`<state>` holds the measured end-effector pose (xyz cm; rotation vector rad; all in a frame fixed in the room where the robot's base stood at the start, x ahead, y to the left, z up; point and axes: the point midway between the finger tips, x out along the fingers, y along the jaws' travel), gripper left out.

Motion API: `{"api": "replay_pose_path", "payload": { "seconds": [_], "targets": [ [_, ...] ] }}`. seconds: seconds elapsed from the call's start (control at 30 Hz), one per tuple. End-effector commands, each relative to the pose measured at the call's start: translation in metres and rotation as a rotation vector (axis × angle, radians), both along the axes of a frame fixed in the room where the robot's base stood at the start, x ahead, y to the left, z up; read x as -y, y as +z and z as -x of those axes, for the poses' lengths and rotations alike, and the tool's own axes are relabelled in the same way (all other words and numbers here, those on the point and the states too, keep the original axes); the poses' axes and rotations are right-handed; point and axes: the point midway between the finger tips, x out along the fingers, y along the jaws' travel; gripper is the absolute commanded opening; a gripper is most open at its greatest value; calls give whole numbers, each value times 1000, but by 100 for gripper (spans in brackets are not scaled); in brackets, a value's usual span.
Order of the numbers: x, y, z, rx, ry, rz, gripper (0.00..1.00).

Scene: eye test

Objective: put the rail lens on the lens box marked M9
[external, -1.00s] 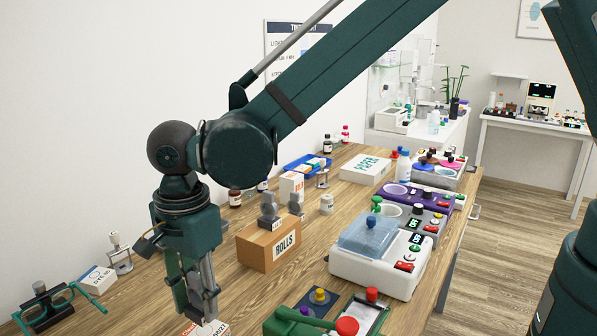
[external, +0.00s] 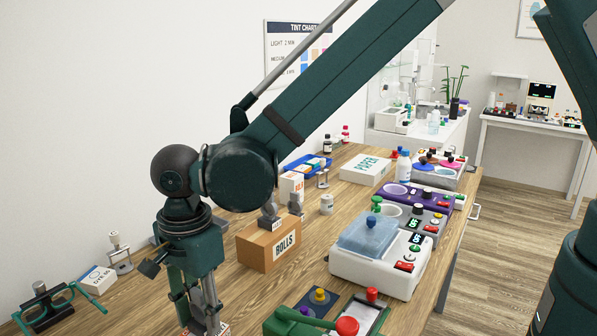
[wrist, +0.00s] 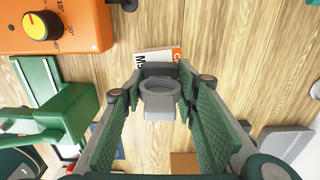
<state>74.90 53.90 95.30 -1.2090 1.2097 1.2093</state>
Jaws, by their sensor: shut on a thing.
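My gripper (wrist: 158,82) is shut on the rail lens (wrist: 158,112), a grey block with a round ring, seen between the fingers in the wrist view. Beyond it in the wrist view lies a white and orange box (wrist: 153,58) with dark letters starting with M; the rest of its mark is hidden. The lens overlaps the box's near edge in this view; I cannot tell whether they touch. In the external view my gripper reaches the bottom edge, its fingertips are cut off, and only a sliver of the box shows there.
An orange device with a yellow knob (wrist: 62,28) stands at upper left in the wrist view, with a green device (wrist: 70,110) below it. In the external view a cardboard ROLLS box (external: 268,247) stands right of my gripper. A white lidded machine (external: 375,258) is farther right.

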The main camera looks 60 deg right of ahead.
Motion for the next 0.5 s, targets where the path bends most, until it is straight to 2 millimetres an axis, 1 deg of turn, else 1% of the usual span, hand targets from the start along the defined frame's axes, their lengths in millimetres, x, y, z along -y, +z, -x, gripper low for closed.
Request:
{"api": "replay_pose_path", "payload": {
  "seconds": [0.17, 0.2, 0.3, 0.5],
  "targets": [
    [0, -4, 0, 0, 0, 0, 16],
    [0, -4, 0, 0, 0, 0, 33],
    [0, -3, 0, 0, 0, 0, 45],
    [0, -3, 0, 0, 0, 0, 45]
  ]
}}
